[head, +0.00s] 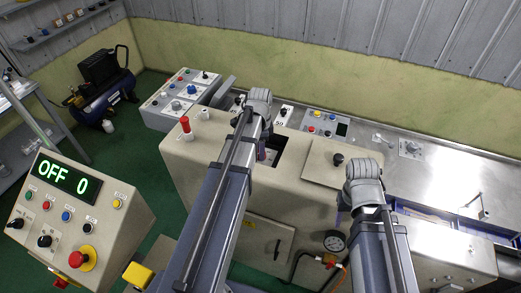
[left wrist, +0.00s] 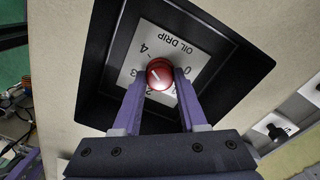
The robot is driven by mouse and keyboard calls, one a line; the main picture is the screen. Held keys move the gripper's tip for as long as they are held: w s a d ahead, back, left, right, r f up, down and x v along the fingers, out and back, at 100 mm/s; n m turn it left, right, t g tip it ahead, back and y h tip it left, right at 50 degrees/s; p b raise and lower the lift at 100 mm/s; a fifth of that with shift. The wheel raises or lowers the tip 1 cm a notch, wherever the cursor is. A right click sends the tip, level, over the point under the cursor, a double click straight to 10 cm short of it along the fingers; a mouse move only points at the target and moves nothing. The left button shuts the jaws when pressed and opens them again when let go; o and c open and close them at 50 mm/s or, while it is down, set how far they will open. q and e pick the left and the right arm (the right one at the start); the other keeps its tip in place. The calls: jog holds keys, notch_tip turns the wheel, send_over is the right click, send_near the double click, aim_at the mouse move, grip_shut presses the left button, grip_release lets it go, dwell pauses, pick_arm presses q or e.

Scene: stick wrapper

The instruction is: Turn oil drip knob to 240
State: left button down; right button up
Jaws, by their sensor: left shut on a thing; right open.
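The oil drip knob (left wrist: 160,74) is a red round knob with a white pointer line, in the left wrist view. It sits on a white dial plate (left wrist: 166,38) marked OIL DRIP, with numbers around it, some covered by my fingers. The plate lies inside a dark square recess. My left gripper (left wrist: 160,84) is shut on the knob, one purple finger on each side. In the head view my left gripper (head: 262,152) reaches into the recess of the beige machine, and the knob is hidden there. My right gripper (head: 340,212) is open, low over the machine's front.
A control box (head: 82,222) at left shows OFF 0 and carries a red stop button. Grey panels (head: 184,97) with knobs stand behind. A black knob (head: 338,159) tops the beige cover. A pressure gauge (head: 334,240) sits near my right arm. A metal table lies at right.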

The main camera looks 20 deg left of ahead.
pick_arm(q)
jog(key=shift+c, duration=2.2)
grip_release()
notch_tip(320, 180, up, 8)
jog(key=p, duration=0.8)
jog(key=shift+f, duration=0.15)
